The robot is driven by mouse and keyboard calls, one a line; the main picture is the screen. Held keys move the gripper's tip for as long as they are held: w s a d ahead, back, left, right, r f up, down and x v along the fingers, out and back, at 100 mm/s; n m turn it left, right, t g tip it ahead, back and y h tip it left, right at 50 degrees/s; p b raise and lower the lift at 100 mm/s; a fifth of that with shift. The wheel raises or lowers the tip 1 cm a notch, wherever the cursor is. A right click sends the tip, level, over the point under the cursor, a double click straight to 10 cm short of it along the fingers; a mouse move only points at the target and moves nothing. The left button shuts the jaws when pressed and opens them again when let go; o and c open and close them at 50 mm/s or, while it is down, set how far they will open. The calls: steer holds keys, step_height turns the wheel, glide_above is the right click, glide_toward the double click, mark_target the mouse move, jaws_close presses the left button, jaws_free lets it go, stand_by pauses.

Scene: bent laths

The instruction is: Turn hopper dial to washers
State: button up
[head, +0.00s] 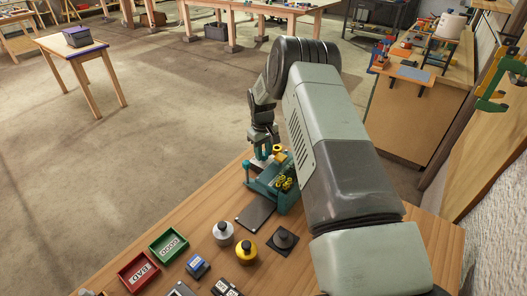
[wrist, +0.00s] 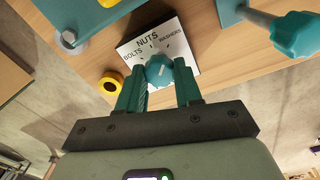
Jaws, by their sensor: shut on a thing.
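The hopper dial (wrist: 160,70) is a teal knob with a white mark, in the wrist view. It sits in front of a white label plate (wrist: 139,50) reading BOLTS at left, NUTS in the middle and WASHERS at right. I cannot tell surely which word the mark points at. My gripper (wrist: 160,80) has its two teal fingers on either side of the knob, shut on it. In the head view my gripper (head: 264,150) is over the teal hopper stand (head: 262,186) at the bench's far edge; the dial is hidden there.
A yellow ring (wrist: 111,84) lies left of the plate, and a teal knob on a rod (wrist: 297,35) stands at right. On the bench are a dark plate (head: 255,212), knobbed weights (head: 247,250), a green GOOD tray (head: 168,246) and a red BAD tray (head: 138,271).

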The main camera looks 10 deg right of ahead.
steer(key=shift+m, duration=0.6)
steer(key=o, duration=1)
steer(key=shift+o, duration=0.2)
step_height(320, 180, up, 11)
steer(key=shift+a, duration=0.15)
